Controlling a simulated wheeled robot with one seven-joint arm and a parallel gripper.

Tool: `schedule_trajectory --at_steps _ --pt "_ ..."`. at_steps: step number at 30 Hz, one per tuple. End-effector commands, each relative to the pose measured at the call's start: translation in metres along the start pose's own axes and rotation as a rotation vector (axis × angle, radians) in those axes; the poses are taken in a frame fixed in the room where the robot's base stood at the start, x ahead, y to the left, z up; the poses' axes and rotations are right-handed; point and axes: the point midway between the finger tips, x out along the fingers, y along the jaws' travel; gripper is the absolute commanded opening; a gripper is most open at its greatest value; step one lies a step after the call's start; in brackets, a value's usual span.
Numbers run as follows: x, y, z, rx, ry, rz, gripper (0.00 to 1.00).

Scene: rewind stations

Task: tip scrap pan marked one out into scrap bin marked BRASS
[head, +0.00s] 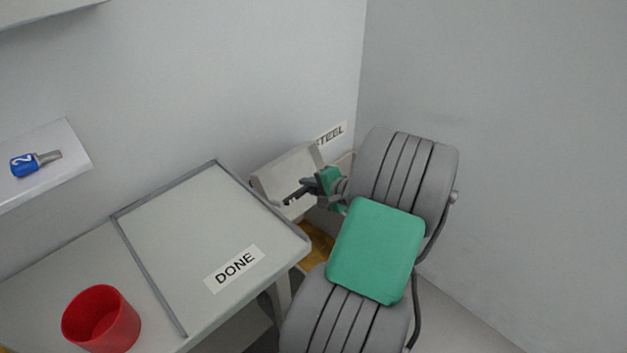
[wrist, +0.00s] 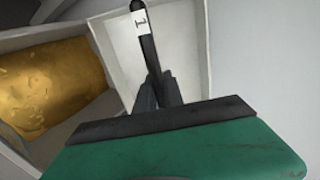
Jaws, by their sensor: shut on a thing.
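Scrap pan one (wrist: 187,45) is a pale open pan with a black handle (wrist: 147,45) that carries a "1" label. My gripper (wrist: 157,92) is shut on the handle. The part of the pan's inside that shows looks bare. In the head view the pan (head: 285,174) looks tilted, beyond the table's far right corner, with my gripper (head: 312,187) at its right. A gold-coloured mass (wrist: 52,85) lies in a pale bin (wrist: 72,38) left of the pan in the wrist view. Gold (head: 319,242) also shows below my arm. No BRASS label is visible.
A sign ending in "TEEL" (head: 332,133) is on the wall behind the pan, partly hidden. The rimmed table (head: 185,215) marked DONE stands left of my arm. A red cup (head: 101,320) and a shelf (head: 65,148) with a blue tool (head: 27,164) are further left.

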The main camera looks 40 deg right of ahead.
Motion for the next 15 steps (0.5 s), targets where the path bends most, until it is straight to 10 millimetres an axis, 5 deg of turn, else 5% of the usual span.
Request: schedule_trajectory --at_steps 1,15 --pt "-0.003 -0.015 0.001 -0.006 -0.004 0.028 0.0" --pt "0.023 -0.052 0.002 -0.009 -0.003 0.436 0.0"
